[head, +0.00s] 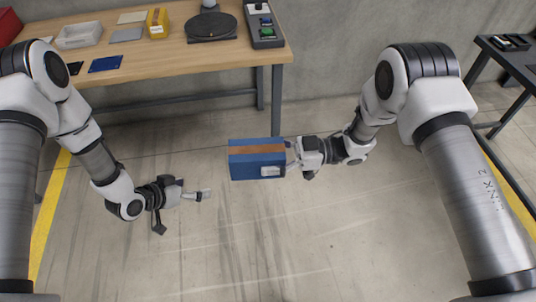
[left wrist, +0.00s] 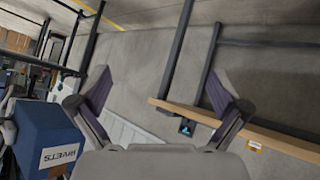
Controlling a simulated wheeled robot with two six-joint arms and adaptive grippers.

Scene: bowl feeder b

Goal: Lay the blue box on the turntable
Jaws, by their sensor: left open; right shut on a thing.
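A blue box (head: 250,162) with a brown tape strip and a white label is held by my right gripper (head: 290,158), which is shut on its right side. The box is in the air over the floor, in front of the table. In the left wrist view the blue box (left wrist: 48,135) shows at the lower left, its label reading "RIVETS". My left gripper (head: 205,194) is open and empty, to the left of the box and lower in the head view. Its spread fingers show in the left wrist view (left wrist: 165,105). The dark round turntable (head: 211,27) stands on the table at the back, with nothing on it.
The wooden table (head: 170,70) also holds a white tray (head: 79,36), a yellow box (head: 157,22), a blue flat piece (head: 105,64) and a button panel (head: 264,25) right of the turntable. A dark table (head: 510,60) stands at the right. Open floor lies between my arms.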

